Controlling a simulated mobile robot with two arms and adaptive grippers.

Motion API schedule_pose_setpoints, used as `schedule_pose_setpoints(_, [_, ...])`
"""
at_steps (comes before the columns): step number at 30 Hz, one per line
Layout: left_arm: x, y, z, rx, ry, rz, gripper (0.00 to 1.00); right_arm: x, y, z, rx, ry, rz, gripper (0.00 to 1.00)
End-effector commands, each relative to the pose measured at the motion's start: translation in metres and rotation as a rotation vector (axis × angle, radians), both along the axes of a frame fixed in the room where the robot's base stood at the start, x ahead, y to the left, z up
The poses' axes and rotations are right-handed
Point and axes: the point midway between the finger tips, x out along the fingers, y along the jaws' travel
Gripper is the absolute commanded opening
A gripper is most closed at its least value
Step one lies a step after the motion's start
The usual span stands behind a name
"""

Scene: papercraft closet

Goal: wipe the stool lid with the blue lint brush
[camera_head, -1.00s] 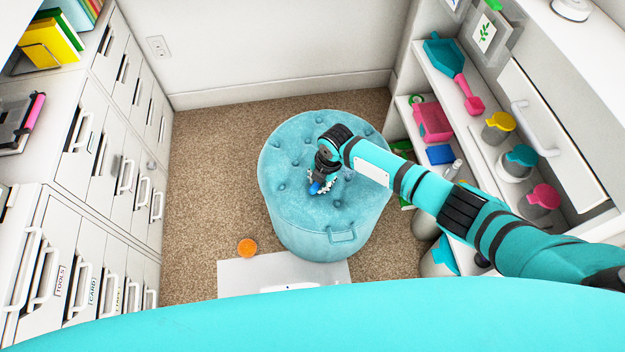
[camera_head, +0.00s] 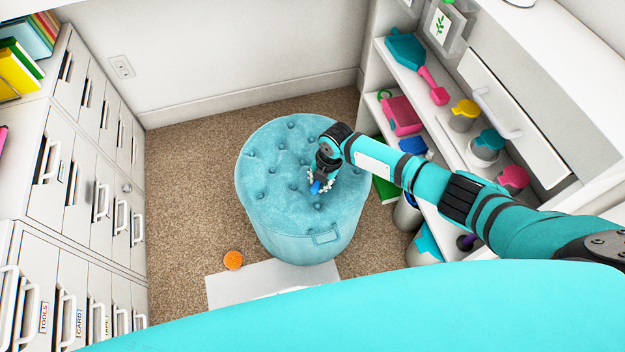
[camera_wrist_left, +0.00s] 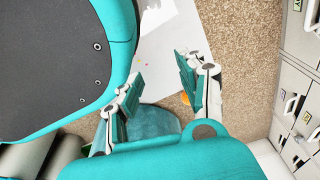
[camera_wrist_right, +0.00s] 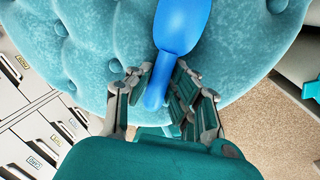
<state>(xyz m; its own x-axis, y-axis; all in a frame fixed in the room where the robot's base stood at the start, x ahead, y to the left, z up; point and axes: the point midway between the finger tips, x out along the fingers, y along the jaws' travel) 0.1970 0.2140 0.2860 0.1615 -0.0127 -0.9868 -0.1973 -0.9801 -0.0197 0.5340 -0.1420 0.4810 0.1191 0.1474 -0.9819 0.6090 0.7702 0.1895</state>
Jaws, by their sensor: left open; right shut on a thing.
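The round tufted teal stool lid (camera_head: 275,155) is in the middle of the head view, and its stool stands on the carpet. My right gripper (camera_head: 322,184) is over the right part of the lid, pointing down. In the right wrist view my right gripper (camera_wrist_right: 160,92) is shut on the handle of the blue lint brush (camera_wrist_right: 182,25). The brush extends over the lid; its far end is cut off by the frame, and I cannot tell whether it touches the lid. My left gripper (camera_wrist_left: 155,90) is open and empty in the left wrist view.
White drawer cabinets (camera_head: 85,190) line the left. Shelves on the right hold a teal dustpan (camera_head: 406,50), a pink bin (camera_head: 400,115) and lidded jars. An orange round thing (camera_head: 233,260) and a pale sheet (camera_head: 250,285) lie on the carpet before the stool.

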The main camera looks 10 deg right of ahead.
Motion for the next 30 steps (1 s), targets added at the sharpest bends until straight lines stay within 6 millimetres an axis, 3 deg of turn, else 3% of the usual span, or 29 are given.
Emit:
schedule_pose_setpoints(10, [-0.009,0.0,-0.005,0.002,0.015,0.001,0.4,0.0,0.001,0.003,0.002,-0.001,0.001,0.0])
schedule_pose_setpoints(30, [-0.072,0.013,-0.031,0.01,0.055,-0.009,0.4,0.001,0.001,0.026,0.001,-0.001,0.001,0.0])
